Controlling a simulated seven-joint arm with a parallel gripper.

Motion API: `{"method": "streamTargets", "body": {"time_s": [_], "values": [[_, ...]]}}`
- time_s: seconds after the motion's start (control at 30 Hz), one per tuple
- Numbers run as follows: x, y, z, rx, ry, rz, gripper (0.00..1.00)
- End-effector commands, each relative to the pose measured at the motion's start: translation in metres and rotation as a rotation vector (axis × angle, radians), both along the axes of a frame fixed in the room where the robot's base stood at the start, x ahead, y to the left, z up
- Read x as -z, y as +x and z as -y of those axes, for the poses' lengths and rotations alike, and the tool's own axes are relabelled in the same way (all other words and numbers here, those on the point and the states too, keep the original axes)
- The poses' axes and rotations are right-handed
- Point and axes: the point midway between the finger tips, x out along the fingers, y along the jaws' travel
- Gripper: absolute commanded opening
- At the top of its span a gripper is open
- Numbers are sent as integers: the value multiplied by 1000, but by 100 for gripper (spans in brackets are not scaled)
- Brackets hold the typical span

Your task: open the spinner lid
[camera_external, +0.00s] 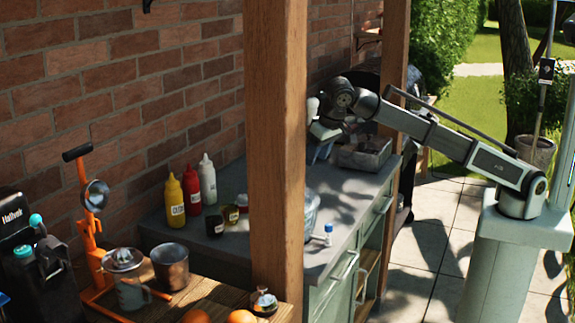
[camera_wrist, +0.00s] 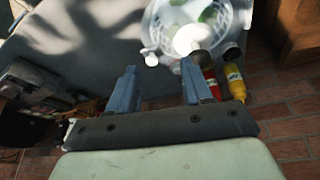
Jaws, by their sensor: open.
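The spinner (camera_external: 311,212) is a clear round bowl on the grey counter, mostly hidden behind the wooden post in the external view. In the wrist view the spinner (camera_wrist: 240,20) is at the top, right of centre, with a pale ribbed wall and green patches inside. A rounded white shape overlaps it; I cannot tell whether this is part of the lid. My gripper (camera_wrist: 158,72) is open with its two blue fingers apart and nothing between them. In the external view my gripper (camera_external: 322,152) is above the far part of the counter, beyond the spinner and apart from it.
A metal tray (camera_external: 365,155) lies on the counter below my arm. Yellow (camera_external: 175,202), red (camera_external: 192,190) and white (camera_external: 208,182) bottles stand by the brick wall. A small blue-capped bottle (camera_external: 328,235) stands near the counter's front edge. The wooden post (camera_external: 273,150) blocks part of the view.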

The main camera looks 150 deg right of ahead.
Motion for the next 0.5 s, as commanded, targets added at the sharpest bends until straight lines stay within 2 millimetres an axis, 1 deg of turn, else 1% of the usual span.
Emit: {"method": "streamTargets", "body": {"time_s": [0.03, 0.1, 0.5], "values": [[7, 4, -5, -18, 4, -3, 50], [16, 10, -10, -40, 9, -6, 50], [62, 39, -43, -170, 37, -26, 50]]}}
